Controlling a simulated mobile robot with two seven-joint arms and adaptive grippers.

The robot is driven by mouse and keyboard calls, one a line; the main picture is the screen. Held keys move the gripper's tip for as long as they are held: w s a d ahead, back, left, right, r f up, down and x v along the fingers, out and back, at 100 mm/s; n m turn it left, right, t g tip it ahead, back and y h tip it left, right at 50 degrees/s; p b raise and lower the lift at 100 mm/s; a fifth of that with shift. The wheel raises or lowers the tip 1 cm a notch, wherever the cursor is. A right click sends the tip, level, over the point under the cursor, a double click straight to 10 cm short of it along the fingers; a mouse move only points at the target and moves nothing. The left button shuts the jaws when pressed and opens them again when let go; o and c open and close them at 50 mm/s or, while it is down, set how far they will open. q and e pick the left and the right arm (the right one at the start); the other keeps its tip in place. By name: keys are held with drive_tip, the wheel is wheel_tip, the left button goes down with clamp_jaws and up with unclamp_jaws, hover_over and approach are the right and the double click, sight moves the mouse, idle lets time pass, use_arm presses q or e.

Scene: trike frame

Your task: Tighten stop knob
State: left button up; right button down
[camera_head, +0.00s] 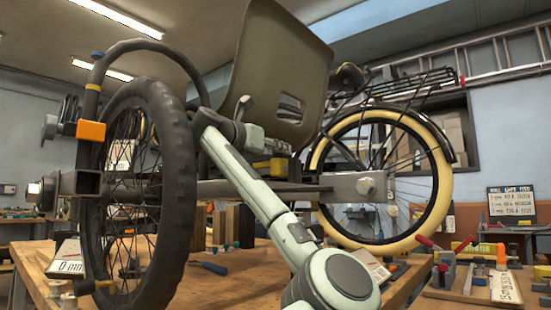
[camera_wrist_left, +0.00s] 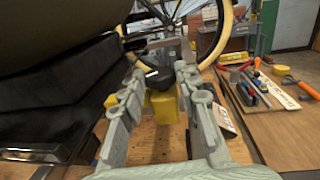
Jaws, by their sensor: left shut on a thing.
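The stop knob, a black knob (camera_wrist_left: 158,78), sits above a yellow block (camera_wrist_left: 161,104) in the left wrist view. My left gripper (camera_wrist_left: 162,72) has one grey finger on each side of the knob and is shut on it. In the head view my left gripper (camera_head: 258,135) is at the frame's grey crossbar (camera_head: 228,188), just above the yellow block (camera_head: 270,168). The knob itself cannot be made out there. My right gripper is in neither view.
A black-tyred wheel (camera_head: 150,200) stands at the left, and a cream-tyred wheel (camera_head: 437,185) behind at the right. A large olive seat shell (camera_head: 275,65) rises close above the gripper. The wooden table (camera_head: 235,285) holds blocks and a screwdriver. Tools lie on a board (camera_head: 475,285) at the right.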

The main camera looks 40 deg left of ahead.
use_arm(q)
drive_tip(key=shift+a+m+h+b, duration=0.15)
drive_tip(key=shift+m+h+b, duration=0.45)
drive_tip(key=shift+h+b, duration=0.3)
drive_tip(key=o, duration=1.1)
drive_tip(key=shift+o, duration=0.2)
drive_tip(key=shift+r, duration=0.1)
wheel_tip(320, 180, up, 10)
